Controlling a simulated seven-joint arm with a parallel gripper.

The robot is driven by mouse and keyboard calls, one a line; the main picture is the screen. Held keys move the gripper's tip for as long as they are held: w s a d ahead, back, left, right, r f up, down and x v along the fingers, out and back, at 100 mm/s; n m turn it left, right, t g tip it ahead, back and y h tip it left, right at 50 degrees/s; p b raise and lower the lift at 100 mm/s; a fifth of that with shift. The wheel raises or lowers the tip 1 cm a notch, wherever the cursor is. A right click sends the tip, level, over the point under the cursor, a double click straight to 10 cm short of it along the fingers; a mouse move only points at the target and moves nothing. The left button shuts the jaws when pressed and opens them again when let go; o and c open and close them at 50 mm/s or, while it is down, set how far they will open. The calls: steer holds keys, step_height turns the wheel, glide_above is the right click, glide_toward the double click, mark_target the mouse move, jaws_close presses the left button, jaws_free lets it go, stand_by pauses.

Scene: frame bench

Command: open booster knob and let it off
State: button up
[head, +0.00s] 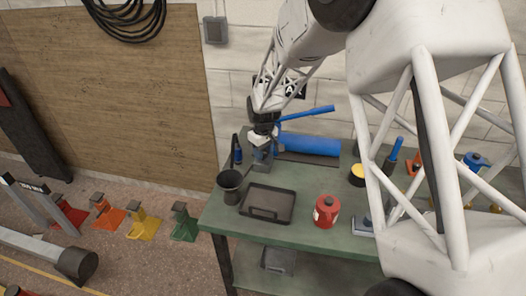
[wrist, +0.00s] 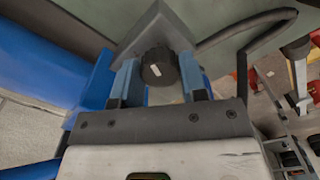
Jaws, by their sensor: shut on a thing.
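The booster shows in the head view as a blue cylinder (head: 312,145) with a raised blue lever, at the back of the green bench. In the wrist view its blue body (wrist: 38,62) fills the left side. The round black knob (wrist: 158,60), with a small white mark, sits on a grey block (wrist: 160,24). My gripper (wrist: 158,76) is shut on the knob, with one blue-grey finger on each side. In the head view my gripper (head: 264,138) is over the left end of the booster, and the knob is hidden there.
A black cup (head: 229,183), a dark tray (head: 267,204) and a red can (head: 326,211) stand in front on the green bench (head: 295,235). A black hose (wrist: 245,28) curves from the block. More tools stand to the right, partly behind my white arm.

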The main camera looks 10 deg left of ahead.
steer(key=shift+n, duration=0.7)
steer(key=o, duration=0.9)
steer(key=shift+r, duration=0.2)
steer(key=shift+r, duration=3.75)
